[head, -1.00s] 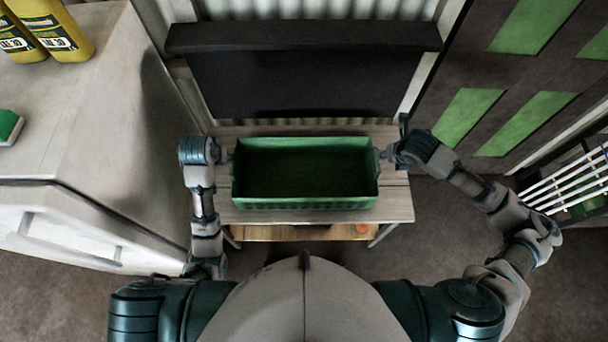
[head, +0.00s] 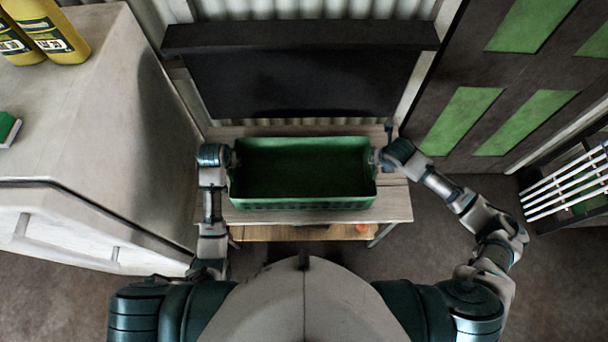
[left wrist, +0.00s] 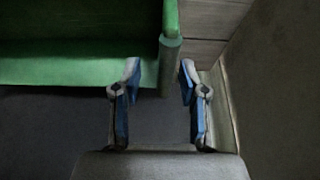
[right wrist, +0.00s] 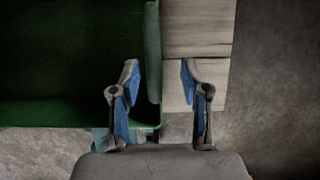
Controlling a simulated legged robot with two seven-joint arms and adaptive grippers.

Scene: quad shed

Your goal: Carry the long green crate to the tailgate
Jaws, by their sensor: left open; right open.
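The long green crate (head: 303,203) is an open, empty-looking tub standing level on the wooden table in front of me. In the head view, my left gripper (head: 231,160) is at its left end and my right gripper (head: 376,160) at its right end. In the left wrist view, the open left gripper (left wrist: 159,74) has a finger on either side of the line of the crate's end wall (left wrist: 170,45). In the right wrist view, the open right gripper (right wrist: 159,75) likewise straddles the line of the end wall (right wrist: 152,50). Neither is closed on it.
The wooden table (head: 395,205) has a lower shelf with a small orange thing (head: 362,228). A white cabinet (head: 110,130) with yellow bottles (head: 60,40) stands left. A dark panel (head: 300,80) is behind, a green-panelled door (head: 460,120) and white rack (head: 565,185) right.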

